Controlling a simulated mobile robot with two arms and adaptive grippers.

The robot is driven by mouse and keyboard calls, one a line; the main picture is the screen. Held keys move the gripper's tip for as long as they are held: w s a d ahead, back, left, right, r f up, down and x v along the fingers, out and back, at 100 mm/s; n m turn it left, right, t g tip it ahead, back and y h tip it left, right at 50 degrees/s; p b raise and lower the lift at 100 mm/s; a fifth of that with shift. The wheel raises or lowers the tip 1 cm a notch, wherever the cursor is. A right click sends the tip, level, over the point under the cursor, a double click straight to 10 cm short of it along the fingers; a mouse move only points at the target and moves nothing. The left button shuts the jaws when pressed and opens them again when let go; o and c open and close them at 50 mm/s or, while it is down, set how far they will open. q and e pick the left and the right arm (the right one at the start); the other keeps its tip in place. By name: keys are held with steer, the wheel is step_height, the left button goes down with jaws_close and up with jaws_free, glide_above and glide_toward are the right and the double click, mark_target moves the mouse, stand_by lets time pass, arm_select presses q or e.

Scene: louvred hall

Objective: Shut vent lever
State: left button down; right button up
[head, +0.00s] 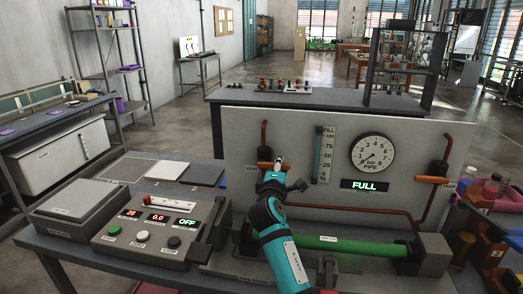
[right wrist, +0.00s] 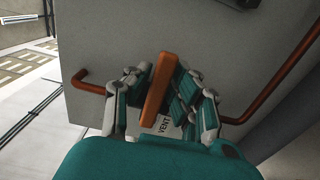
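The vent lever (head: 264,165) is an orange bar on the left part of the upright grey panel (head: 300,135), and it lies roughly level in the head view. A VENT label (right wrist: 165,126) shows beside it in the right wrist view. My right gripper (head: 277,170) is at the lever, in front of the panel. In the right wrist view its fingers (right wrist: 163,88) lie close along both sides of the orange lever (right wrist: 160,84) and appear shut on it. The inner contact is partly hidden. My left gripper is not in view.
A round gauge (head: 373,153) and a green FULL display (head: 364,186) are on the panel. A second orange lever (head: 432,179) is at its right. A green cylinder (head: 345,246) lies in front. A control box (head: 155,225) with buttons stands at left.

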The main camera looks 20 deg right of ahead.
steer(key=o, duration=0.3)
steer(key=shift+w, duration=0.1)
steer(key=shift+s, duration=0.2)
steer(key=p+v, duration=0.2)
steer(key=v, duration=0.4)
steer(key=shift+s+a, duration=0.3)
